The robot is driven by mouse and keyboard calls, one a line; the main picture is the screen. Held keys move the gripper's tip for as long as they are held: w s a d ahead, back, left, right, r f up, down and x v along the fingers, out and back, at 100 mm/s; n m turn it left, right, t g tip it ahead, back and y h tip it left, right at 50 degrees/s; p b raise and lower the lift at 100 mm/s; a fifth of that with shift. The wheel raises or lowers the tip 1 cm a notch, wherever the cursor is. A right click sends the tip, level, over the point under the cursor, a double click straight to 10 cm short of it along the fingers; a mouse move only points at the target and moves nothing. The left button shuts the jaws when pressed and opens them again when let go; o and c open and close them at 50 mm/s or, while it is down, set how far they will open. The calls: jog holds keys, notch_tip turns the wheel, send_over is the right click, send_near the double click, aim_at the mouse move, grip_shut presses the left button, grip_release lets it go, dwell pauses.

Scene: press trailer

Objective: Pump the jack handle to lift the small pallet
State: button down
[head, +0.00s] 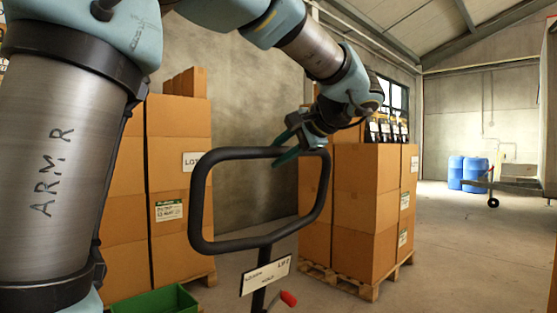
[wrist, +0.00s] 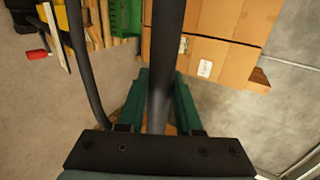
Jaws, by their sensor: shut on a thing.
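The jack handle (head: 199,205) is a black rounded loop on a dark post, standing upright in the middle of the head view. A white label plate (head: 266,275) and a red-tipped lever (head: 288,298) sit low on its post. My gripper (head: 286,148) has green fingers and is shut on the top bar of the loop. In the wrist view the black bar (wrist: 166,50) runs between the two green fingers (wrist: 160,95). The red lever tip (wrist: 37,54) also shows there at upper left. The jack's forks and the small pallet under it cannot be made out.
Stacked cartons on a wooden pallet (head: 372,289) stand behind the handle to the right. More cartons (head: 178,140) stand to the left, with a green crate (head: 158,302) at lower left. Blue drums (head: 468,172) are far back. The floor at right is clear.

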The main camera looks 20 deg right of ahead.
jog(key=s+d+f+b, duration=0.1)
jog(key=s+d+f, duration=0.25)
jog(key=s, duration=0.55)
jog(key=s+d+f+b, duration=0.2)
jog(key=s+d, duration=0.3)
jog(key=s, duration=0.3)
jog(key=w+a+r+p, duration=0.1)
jog(key=w+a+r, duration=0.1)
jog(key=w, duration=0.3)
jog(key=w+a+r+p, duration=0.1)
jog(key=w+a, duration=0.2)
jog(key=w, duration=0.3)
jog(key=w+a+r+p, duration=0.1)
jog(key=w+a+r, duration=0.1)
jog(key=w, duration=0.3)
jog(key=shift+w+a+r+p, duration=0.15)
jog(key=shift+a+r+p, duration=0.2)
jog(key=shift+a, duration=0.2)
jog(key=w+a+r+p, duration=0.1)
jog(key=w+a, duration=0.3)
jog(key=w, duration=0.5)
jog(key=w+a+r+p, duration=0.1)
jog(key=w+a, duration=0.3)
jog(key=w, duration=0.5)
jog(key=shift+a+p, duration=0.2)
jog(key=shift+p, duration=0.1)
jog(key=shift+s, duration=0.1)
